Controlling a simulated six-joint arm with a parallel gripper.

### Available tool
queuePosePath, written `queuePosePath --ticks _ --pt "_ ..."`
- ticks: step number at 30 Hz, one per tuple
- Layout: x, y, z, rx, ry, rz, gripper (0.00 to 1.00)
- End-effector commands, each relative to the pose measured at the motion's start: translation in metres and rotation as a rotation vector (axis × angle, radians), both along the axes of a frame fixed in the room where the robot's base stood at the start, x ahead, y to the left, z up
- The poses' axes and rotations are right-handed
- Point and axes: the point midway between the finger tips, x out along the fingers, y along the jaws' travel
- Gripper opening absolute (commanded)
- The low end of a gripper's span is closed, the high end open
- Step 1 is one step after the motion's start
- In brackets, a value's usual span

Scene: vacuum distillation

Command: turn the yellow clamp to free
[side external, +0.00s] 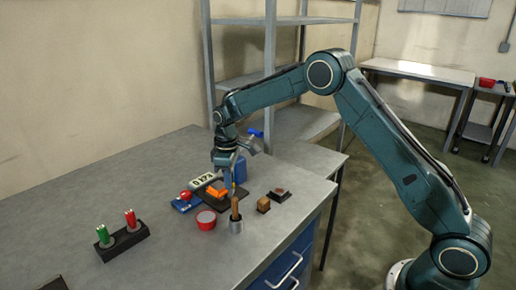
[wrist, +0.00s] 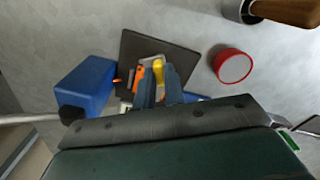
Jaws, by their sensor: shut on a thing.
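The yellow clamp (wrist: 158,70) shows in the wrist view as a small yellow piece between the fingertips of my gripper (wrist: 159,78). The fingers are shut on it, one on each side. It sits over a dark flat plate (wrist: 150,43), with an orange part (wrist: 138,82) just left of it. In the side external view, my gripper (side external: 230,177) points down at the plate (side external: 230,202), beside the orange part (side external: 216,190). The clamp's lower part and its exact angle are hidden by the fingers.
A blue box (wrist: 84,84) stands left of the plate in the wrist view. A red round dish (wrist: 232,66) is to the right. A wooden-handled tool in a metal cup (side external: 236,222) stands close in front. A rack with green and red tubes (side external: 124,241) is farther left.

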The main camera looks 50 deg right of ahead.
Motion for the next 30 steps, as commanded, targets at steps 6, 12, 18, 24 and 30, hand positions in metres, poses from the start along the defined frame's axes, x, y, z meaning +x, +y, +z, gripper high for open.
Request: queuePosePath --ticks 6,12,18,24,30 --pt "-0.0005 -0.0007 0.0001 -0.001 0.002 -0.205 0.00" --pt "-0.0005 -0.0007 0.0001 -0.001 0.002 -0.371 0.00" --pt "-0.0007 -0.0006 0.0001 -0.001 0.002 -0.486 0.00" --pt "-0.0007 -0.0006 0.0001 -0.001 0.002 -0.543 0.00" --pt "-0.0007 -0.0005 0.0000 -0.001 0.002 -0.556 0.00"
